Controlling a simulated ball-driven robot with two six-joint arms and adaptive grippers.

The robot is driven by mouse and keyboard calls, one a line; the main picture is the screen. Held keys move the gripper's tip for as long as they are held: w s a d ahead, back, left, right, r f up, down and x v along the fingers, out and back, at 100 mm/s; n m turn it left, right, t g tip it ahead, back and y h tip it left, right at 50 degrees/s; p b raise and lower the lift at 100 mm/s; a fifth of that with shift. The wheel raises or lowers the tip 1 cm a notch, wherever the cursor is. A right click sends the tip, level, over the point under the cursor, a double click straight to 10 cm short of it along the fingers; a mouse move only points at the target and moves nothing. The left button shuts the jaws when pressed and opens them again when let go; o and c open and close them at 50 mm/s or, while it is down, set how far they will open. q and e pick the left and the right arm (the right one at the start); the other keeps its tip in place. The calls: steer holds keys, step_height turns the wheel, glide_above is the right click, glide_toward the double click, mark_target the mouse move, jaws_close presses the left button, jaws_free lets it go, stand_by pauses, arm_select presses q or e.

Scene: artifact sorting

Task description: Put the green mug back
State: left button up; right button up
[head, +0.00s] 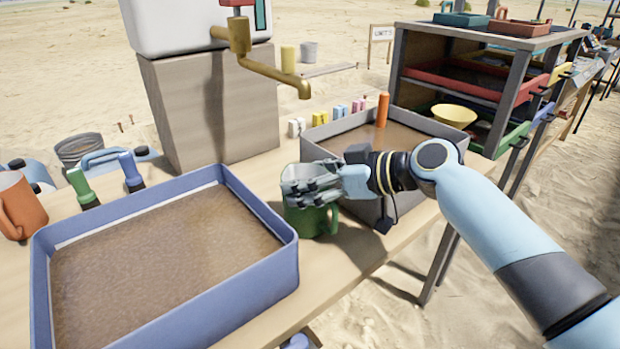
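The green mug (305,222) is at the table's front edge, between the blue-rimmed tray and the grey tray. It looks upright, with its handle towards the right. My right gripper (308,188) reaches in from the right, its grey fingers at the mug's upper part and covering much of its rim. I cannot tell whether the fingers are closed on the mug or only beside it, nor whether its base touches the table. My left gripper is not in view.
A blue-rimmed tray (288,262) of brown soil fills the front left. A grey tray (345,122) holds an orange cylinder (382,108). An orange mug (20,207) stands far left. A brass tap (270,70) overhangs the table. A shelf rack (398,62) stands at right.

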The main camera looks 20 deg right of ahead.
steer(key=o, duration=0.3)
steer(key=shift+o, duration=0.2)
steer(key=shift+s+d+r, duration=0.1)
steer(key=shift+r, duration=0.15)
steer(key=p+v, duration=0.1)
steer(key=v, duration=1)
steer(key=shift+s+d+r, duration=0.2)
steer(key=shift+a, duration=0.1)
